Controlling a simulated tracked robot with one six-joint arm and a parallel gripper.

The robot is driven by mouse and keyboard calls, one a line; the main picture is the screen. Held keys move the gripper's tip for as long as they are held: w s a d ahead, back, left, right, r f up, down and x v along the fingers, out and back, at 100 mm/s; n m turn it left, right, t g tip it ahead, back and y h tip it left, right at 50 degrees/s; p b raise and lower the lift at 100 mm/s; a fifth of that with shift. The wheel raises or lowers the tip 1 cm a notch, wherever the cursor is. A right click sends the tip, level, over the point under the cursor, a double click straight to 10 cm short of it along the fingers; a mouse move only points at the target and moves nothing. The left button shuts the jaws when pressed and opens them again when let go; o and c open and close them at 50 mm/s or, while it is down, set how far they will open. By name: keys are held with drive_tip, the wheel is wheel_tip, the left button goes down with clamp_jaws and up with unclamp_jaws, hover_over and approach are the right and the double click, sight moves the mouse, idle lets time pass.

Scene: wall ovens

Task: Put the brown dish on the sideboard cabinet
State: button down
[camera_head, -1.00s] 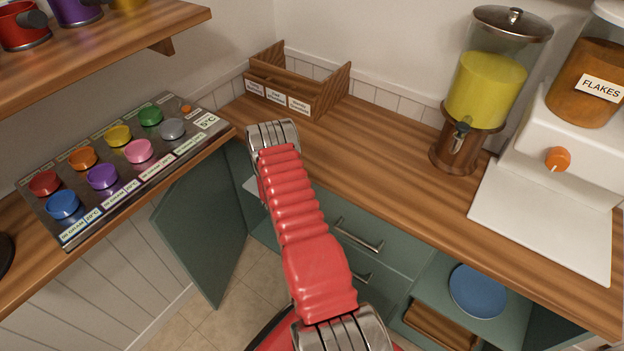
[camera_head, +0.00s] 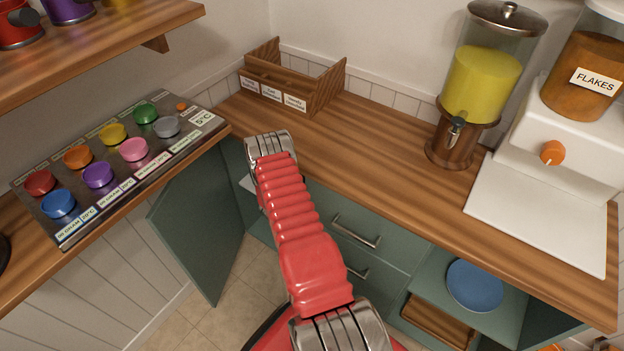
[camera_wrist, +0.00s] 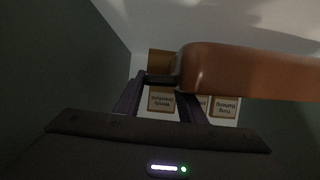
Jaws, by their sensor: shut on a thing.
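The brown dish (camera_wrist: 245,72) shows large and close in the wrist view, reaching from the middle to the right edge. My gripper (camera_wrist: 162,83) is shut on the dish at its left end. In the head view my red arm reaches down over the counter edge, and the gripper and the dish are hidden there. The teal cabinet (camera_head: 205,225) under the counter has a door standing open at the left. I cannot tell which piece of furniture is the sideboard cabinet.
Labelled cards (camera_wrist: 162,99) show upside down behind the gripper. The wooden counter (camera_head: 370,150) carries a wooden box (camera_head: 285,85), a juice dispenser (camera_head: 470,90) and a white flakes machine (camera_head: 545,190). A button panel (camera_head: 115,165) is at left. A blue plate (camera_head: 475,285) sits on a lower shelf.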

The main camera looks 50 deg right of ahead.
drive_tip(key=shift+f, duration=1.1)
drive_tip(key=c, duration=1.1)
unclamp_jaws()
drive_tip(key=shift+f, duration=0.1)
drive_tip(key=shift+a, duration=0.1)
drive_tip(key=v, duration=1.3)
drive_tip(key=shift+a, duration=0.3)
